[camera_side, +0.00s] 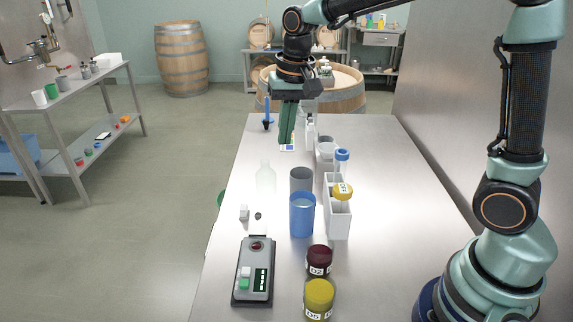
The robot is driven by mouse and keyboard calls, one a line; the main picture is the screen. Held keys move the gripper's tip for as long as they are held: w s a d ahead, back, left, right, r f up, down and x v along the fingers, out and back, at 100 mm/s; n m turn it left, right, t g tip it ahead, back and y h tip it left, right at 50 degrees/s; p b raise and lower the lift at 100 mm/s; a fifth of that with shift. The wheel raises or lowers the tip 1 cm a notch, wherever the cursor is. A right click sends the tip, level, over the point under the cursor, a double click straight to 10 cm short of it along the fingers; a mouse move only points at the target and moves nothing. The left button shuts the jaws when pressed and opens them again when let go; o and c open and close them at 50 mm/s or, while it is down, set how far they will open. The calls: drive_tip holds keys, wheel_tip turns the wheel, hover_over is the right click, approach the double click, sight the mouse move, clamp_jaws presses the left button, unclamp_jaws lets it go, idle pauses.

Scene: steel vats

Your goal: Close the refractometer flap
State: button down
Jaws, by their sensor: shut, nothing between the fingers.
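A grey hand-sized device (253,275), which looks like the refractometer, lies at the near left of the steel table. It has a dark red round well at its far end, a dark display strip, and white and green buttons. A pale plate (258,228), which looks like its flap, sticks out beyond the well, apparently swung open; its exact tilt is hard to tell. My gripper (287,141) points down over the far part of the table, well away from the device. Its green fingers are together and empty.
A blue cup (302,216), a grey cup (301,180) and a white rack (338,215) stand right of the device. Dark red (319,261) and yellow (319,298) jars stand nearer. A clear bottle (265,178) and small white block (244,213) lie beyond the device.

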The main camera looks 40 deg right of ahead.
sight(256, 218)
drive_tip(key=w+a+f+m, duration=0.1)
drive_tip(key=w+f, duration=0.1)
drive_tip(key=f, duration=0.4)
drive_tip(key=w+a+f+m+g, duration=0.1)
drive_tip(key=f, duration=0.5)
drive_tip(key=w+a+f+m+g, duration=0.1)
drive_tip(key=w+f, duration=0.1)
drive_tip(key=f, duration=0.4)
drive_tip(key=shift+w, duration=0.35)
drive_tip(key=shift+s+a+r, duration=0.15)
drive_tip(key=shift+s+a, duration=0.65)
drive_tip(key=shift+a, duration=0.05)
drive_tip(key=shift+s+a+r, duration=0.3)
drive_tip(key=shift+s+a, duration=0.2)
drive_tip(key=shift+s+a+r+t, duration=0.3)
drive_tip(key=shift+r+t, duration=0.1)
drive_tip(key=shift+s+r, duration=0.1)
drive_tip(key=shift+s+a+r, duration=0.3)
drive_tip(key=shift+s+a, duration=0.2)
drive_tip(key=shift+a, duration=0.05)
drive_tip(key=shift+s+a+r, duration=0.3)
drive_tip(key=shift+s+a, duration=0.2)
drive_tip(key=shift+a, duration=0.05)
drive_tip(key=shift+s+a, duration=1)
drive_tip(key=shift+s+a+f, duration=0.35)
drive_tip(key=shift+s+a, duration=0.35)
drive_tip(key=shift+s, duration=0.05)
